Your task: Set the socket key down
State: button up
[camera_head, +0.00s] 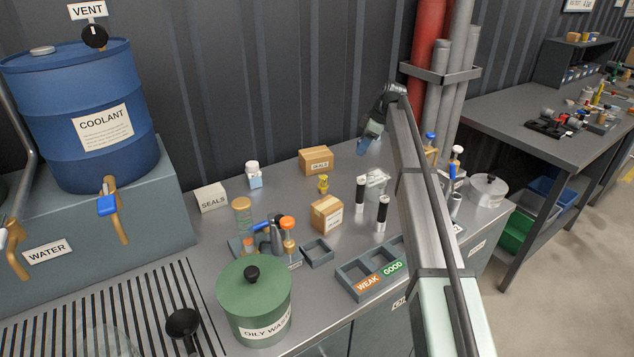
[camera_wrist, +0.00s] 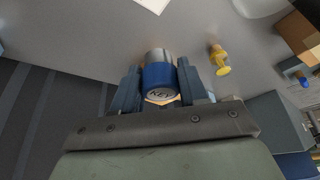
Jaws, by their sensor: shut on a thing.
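The socket key (camera_wrist: 159,75), a silver cylinder with a blue band and an end marked KEY, shows between the fingers in the wrist view. My gripper (camera_wrist: 160,85) is shut on it, with one finger on each side. In the head view my gripper (camera_head: 371,132) is at the back of the steel counter (camera_head: 290,180), near the wall and left of the grey pipes. A small blue part shows at the gripper there, but the key is hard to make out. I cannot tell whether the key touches the counter.
A cardboard box (camera_head: 316,160) stands left of my gripper, with a yellow fitting (camera_head: 323,184) in front of it. Two black-and-white cylinders (camera_head: 382,213), another box (camera_head: 327,214) and a grey sorting tray (camera_head: 368,277) are nearer. Red and grey pipes (camera_head: 428,60) rise close on the right.

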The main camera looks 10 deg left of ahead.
jog(key=s+a+n, duration=0.1)
jog(key=s+a, duration=0.2)
jog(key=a, duration=0.7)
jog(key=n+g, duration=0.1)
send_over(271, 210)
jog(key=d, duration=0.2)
jog(key=shift+a+f+m+t, duration=0.1)
jog(key=shift+f+m+t, duration=0.3)
jog(key=shift+f, duration=2.1)
jog(key=shift+a+f+m+t, duration=0.1)
jog(key=shift+f+m, duration=0.5)
jog(key=shift+f, duration=1.85)
jog(key=shift+f, duration=0.1)
jog(key=o, duration=1.1)
